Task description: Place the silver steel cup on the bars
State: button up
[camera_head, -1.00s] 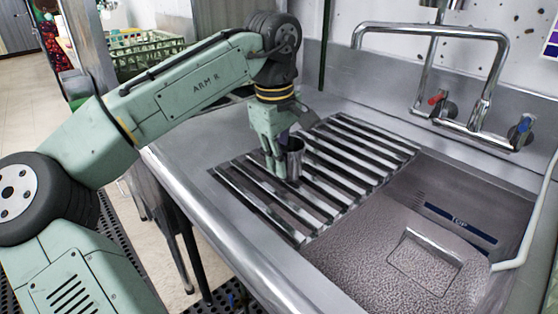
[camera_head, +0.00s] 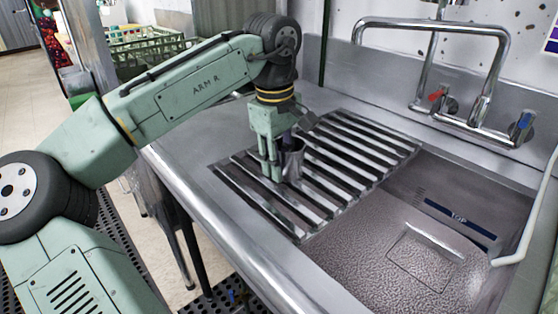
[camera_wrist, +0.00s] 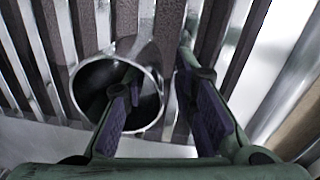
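The silver steel cup (camera_head: 292,166) stands on the bars (camera_head: 345,165) of the drain rack, upright as far as I can tell. Its dark open mouth shows in the wrist view (camera_wrist: 160,92). My gripper (camera_head: 276,162) points down at the cup with its fingers apart. In the wrist view my gripper (camera_wrist: 163,105) has one finger over or inside the cup's mouth and the other outside, with the near rim between them. A clear gap shows between finger and rim on the outer side. The cup's base is partly hidden by a finger in the head view.
The sink basin (camera_head: 400,255) lies to the right of the bars. A tall faucet (camera_head: 435,25) with red and blue handles stands behind it. Bare steel counter (camera_head: 215,150) lies left of the bars. A green crate (camera_head: 150,50) is at the back left.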

notch_tip(320, 180, up, 12)
jog(key=shift+s+a+r, duration=0.2)
jog(key=shift+s+a, duration=0.05)
jog(key=shift+s, duration=0.1)
